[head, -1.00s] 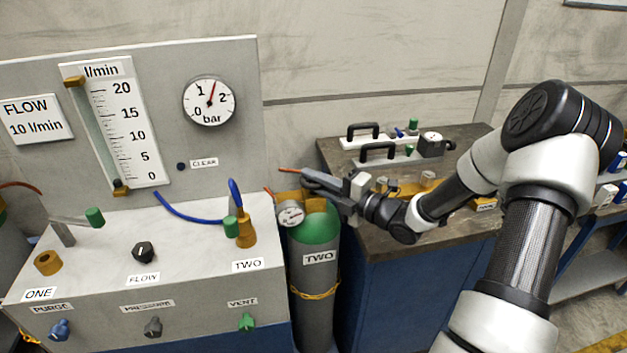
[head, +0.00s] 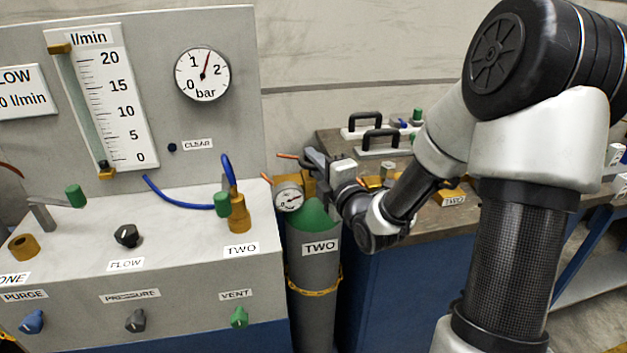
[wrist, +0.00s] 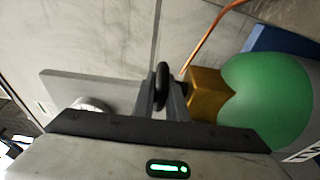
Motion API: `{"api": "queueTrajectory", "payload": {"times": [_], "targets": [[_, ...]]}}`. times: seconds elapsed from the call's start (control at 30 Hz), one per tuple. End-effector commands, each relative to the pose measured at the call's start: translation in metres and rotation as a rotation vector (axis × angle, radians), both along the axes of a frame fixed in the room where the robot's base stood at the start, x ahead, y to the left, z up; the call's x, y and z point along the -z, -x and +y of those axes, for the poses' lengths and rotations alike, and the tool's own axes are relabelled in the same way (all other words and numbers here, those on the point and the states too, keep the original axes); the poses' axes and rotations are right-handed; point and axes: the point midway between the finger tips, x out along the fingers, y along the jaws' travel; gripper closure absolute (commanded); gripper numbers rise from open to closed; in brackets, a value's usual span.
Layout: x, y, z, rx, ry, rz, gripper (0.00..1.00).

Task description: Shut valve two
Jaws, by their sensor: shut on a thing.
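Cylinder TWO (head: 312,280) is grey with a green shoulder (head: 312,216) and stands right of the panel. Its brass valve body (wrist: 208,93) shows in the wrist view beside the green shoulder. A black handwheel (wrist: 162,84) sits on that valve. My gripper (wrist: 161,106) is shut on the handwheel, one finger on each side. In the head view my gripper (head: 314,168) is at the cylinder top, behind the small round gauge (head: 289,197); the handwheel is mostly hidden there.
The panel holds a green-handled fitting (head: 230,204) with a blue hose above a TWO label, a flow tube (head: 92,105) and a bar gauge (head: 202,74). An orange hose (wrist: 212,38) passes close to the valve. The workbench (head: 350,150) with cases lies behind my arm.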

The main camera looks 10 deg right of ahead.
Motion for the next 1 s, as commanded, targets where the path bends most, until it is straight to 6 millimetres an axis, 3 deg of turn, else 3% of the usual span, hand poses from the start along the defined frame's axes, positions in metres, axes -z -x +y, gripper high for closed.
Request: {"api": "queueTrajectory", "payload": {"times": [0.03,0.6,1.0], "targets": [[0.008,0.0013,0.0054,0.035,0.005,-0.004,1.0],[-0.0003,-0.0008,0.0059,0.564,0.002,0.003,1.0],[-0.0007,-0.0009,0.0026,0.82,0.003,0.004,1.0]]}}
